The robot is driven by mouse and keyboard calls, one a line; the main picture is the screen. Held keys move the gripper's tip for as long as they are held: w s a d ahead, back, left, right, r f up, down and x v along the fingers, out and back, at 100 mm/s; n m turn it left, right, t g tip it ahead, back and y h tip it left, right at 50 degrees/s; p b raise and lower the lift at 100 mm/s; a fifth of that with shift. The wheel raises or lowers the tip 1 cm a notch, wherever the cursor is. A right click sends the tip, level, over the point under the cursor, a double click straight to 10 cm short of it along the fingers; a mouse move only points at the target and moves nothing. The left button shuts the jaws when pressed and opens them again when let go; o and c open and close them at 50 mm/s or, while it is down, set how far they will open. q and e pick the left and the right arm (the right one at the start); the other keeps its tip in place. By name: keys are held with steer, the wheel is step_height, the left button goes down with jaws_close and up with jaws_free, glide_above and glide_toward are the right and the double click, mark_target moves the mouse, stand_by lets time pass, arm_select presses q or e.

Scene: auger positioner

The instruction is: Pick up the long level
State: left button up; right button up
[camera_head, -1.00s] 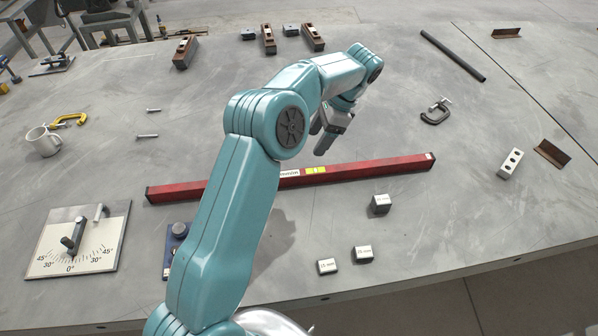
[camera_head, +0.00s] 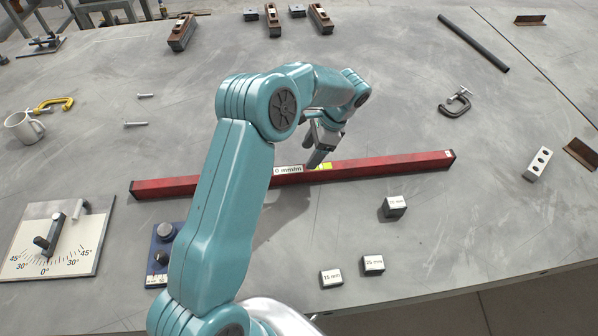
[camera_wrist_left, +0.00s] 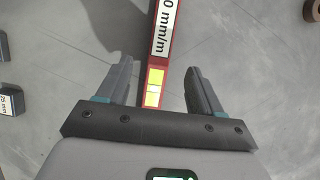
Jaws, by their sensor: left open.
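The long level (camera_head: 400,163) is a long red bar lying flat across the middle of the grey table, with a white "0 mm/m" label and a yellow vial window. My left gripper (camera_head: 318,158) is over the level's middle, near the yellow window. In the left wrist view, the level (camera_wrist_left: 163,55) runs between the two open fingers of my left gripper (camera_wrist_left: 160,85), with visible space on each side. The fingers do not grip it. My left arm hides a part of the level left of the label. My right gripper is not in view.
Marked blocks (camera_head: 373,264) lie in front of the level, one (camera_head: 394,207) close to it. An angle plate (camera_head: 55,240) and a blue device (camera_head: 160,255) sit front left. A clamp (camera_head: 455,102), dark rod (camera_head: 473,43) and holed block (camera_head: 538,164) lie right and behind.

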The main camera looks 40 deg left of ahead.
mark_target(299, 169)
arm_select(q)
steer(key=x, duration=0.3)
steer(key=shift+w+f, duration=0.1)
steer(key=shift+f, duration=0.1)
steer(key=shift+s+a+f, duration=0.1)
steer(key=shift+s+f, duration=0.1)
steer(key=shift+s, duration=0.05)
steer(key=p+x, duration=0.1)
steer(key=x, duration=0.3)
steer(key=shift+s+a+r+p, duration=0.1)
steer(key=shift+s+p, duration=0.05)
steer(key=shift+p, duration=0.15)
steer(key=shift+f, duration=0.35)
steer(key=shift+s+r, duration=0.1)
steer(key=shift+c, duration=0.9)
jaws_close()
